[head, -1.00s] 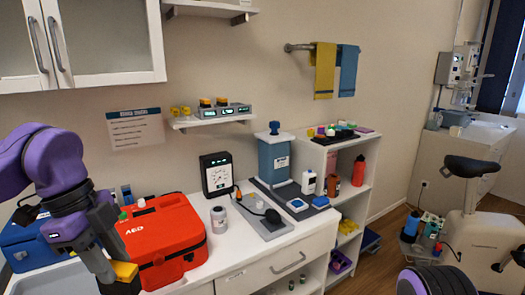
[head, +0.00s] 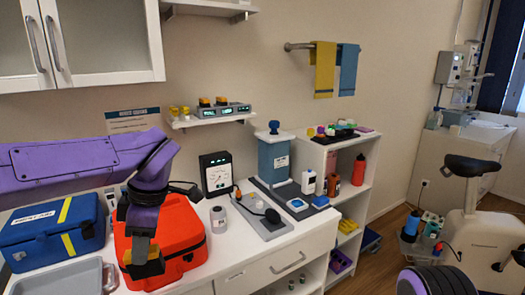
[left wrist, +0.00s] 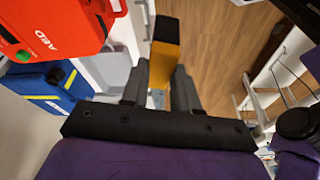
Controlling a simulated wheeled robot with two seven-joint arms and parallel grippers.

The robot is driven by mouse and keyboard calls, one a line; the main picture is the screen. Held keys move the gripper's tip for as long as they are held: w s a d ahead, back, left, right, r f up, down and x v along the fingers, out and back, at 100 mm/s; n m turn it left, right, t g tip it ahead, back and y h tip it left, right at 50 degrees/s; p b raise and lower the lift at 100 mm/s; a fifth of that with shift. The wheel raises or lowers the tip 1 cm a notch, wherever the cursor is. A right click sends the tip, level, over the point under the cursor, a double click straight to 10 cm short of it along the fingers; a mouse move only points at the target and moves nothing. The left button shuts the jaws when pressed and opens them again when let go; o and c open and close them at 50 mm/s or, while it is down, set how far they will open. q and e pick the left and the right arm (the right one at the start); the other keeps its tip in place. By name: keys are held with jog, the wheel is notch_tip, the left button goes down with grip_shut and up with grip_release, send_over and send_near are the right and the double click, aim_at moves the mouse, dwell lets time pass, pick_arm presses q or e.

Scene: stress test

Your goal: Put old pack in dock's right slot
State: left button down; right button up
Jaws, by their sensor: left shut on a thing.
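My left gripper (head: 142,256) is shut on a yellow-and-black pack (left wrist: 161,66), held above the red AED case in the head view. In the left wrist view the pack sits between the two grey fingers, its black end pointing away. The grey dock (head: 228,112) stands on the small wall shelf, to the right of and behind the gripper, well apart from it. Two packs with orange and dark tops (head: 205,102) stand at its left and middle; green lights show on its front. Its slots are too small to make out. My right gripper is not in view.
The red AED case (head: 185,225) and blue first-aid bag (head: 50,232) stand on the counter beside a grey tray (head: 60,280). Small yellow items (head: 179,112) stand left of the dock on the wall shelf (head: 190,123). A cabinet (head: 85,50) hangs above left.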

pick_arm(q)
jog(key=f+m+t, duration=0.1)
jog(key=m, duration=0.2)
jog(key=w+d+f+m, duration=0.1)
jog(key=m, duration=0.3)
jog(key=f+m+t, duration=0.1)
jog(key=f+m, duration=0.1)
jog(key=m, duration=0.2)
jog(key=shift+w+d+t+h, duration=0.15)
jog(key=shift+w+t+h, duration=0.15)
jog(key=shift+w, duration=0.1)
notch_tip(320, 180, down, 15)
jog(key=s+d+m+t+h, duration=0.1)
jog(key=d+m+h, duration=0.1)
jog(key=m, duration=0.8)
jog(key=shift+s+d+f, duration=0.15)
jog(key=shift+s, duration=0.2)
